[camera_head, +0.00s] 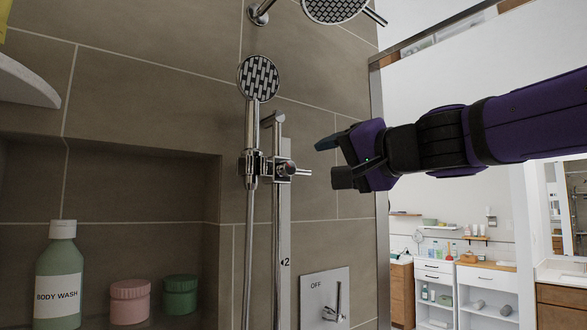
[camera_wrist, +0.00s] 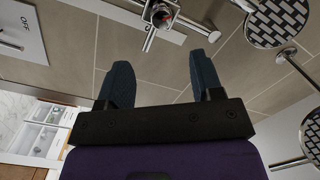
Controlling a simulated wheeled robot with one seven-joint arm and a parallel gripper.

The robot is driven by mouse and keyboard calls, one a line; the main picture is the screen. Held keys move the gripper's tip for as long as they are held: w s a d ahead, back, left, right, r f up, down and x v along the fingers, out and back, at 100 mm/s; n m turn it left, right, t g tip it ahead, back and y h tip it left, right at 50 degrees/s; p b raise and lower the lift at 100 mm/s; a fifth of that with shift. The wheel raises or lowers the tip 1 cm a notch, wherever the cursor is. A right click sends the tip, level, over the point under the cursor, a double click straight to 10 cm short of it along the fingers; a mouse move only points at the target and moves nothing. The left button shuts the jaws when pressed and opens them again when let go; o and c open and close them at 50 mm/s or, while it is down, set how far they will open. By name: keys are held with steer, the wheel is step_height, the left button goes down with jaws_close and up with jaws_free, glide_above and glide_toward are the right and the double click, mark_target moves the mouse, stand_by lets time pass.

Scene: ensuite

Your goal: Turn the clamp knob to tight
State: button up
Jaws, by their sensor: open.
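The chrome clamp with its knob (camera_head: 286,170) sits on the vertical shower rail. A short lever sticks out to the right from the knob.
The hand shower (camera_head: 258,78) sits in the clamp's holder, its hose hanging down. A fixed shower head (camera_head: 334,8) is above. A valve plate (camera_head: 325,297) marked OFF is below. A niche at left holds a body wash bottle (camera_head: 59,275) and two jars. A glass panel edge stands at right.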

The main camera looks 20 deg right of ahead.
mark_target(291, 168)
steer(key=x, duration=1)
steer(key=shift+w+a+r, duration=0.1)
steer(key=shift+w+a, duration=0.05)
steer(key=shift+w, duration=0.2)
steer(key=c, duration=0.9)
